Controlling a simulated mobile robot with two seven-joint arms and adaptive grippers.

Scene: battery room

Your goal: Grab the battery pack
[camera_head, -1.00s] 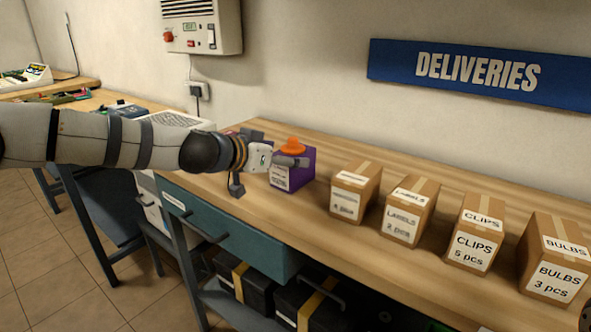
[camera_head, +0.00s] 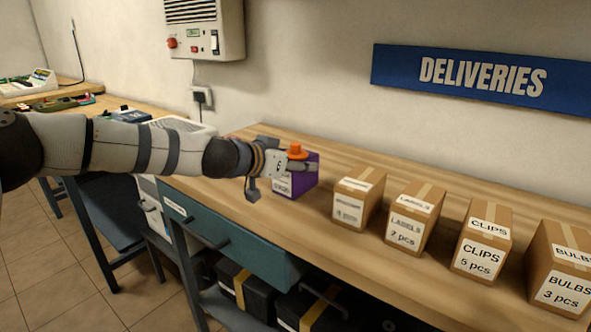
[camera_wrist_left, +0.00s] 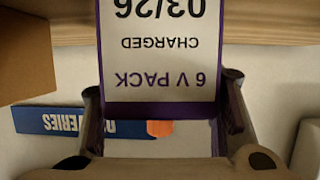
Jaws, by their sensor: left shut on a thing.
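The battery pack (camera_head: 299,184) is a purple block with a white label and an orange knob on top. It is on or just above the wooden bench, left of the cardboard boxes. My left gripper (camera_head: 294,167) reaches in from the left and is shut on the pack. In the left wrist view the pack (camera_wrist_left: 160,50) shows upside down between the two fingers (camera_wrist_left: 163,115), its label reading "6 V PACK CHARGED 03/26". The pack's lower edge is partly hidden, so I cannot tell whether it touches the bench. My right gripper is not in view.
Several cardboard boxes (camera_head: 414,217) stand in a row to the right on the bench (camera_head: 340,160). A blue DELIVERIES sign (camera_head: 480,78) and a grey wall unit (camera_head: 205,28) hang behind. A teal drawer (camera_head: 235,237) is below the bench's front edge.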

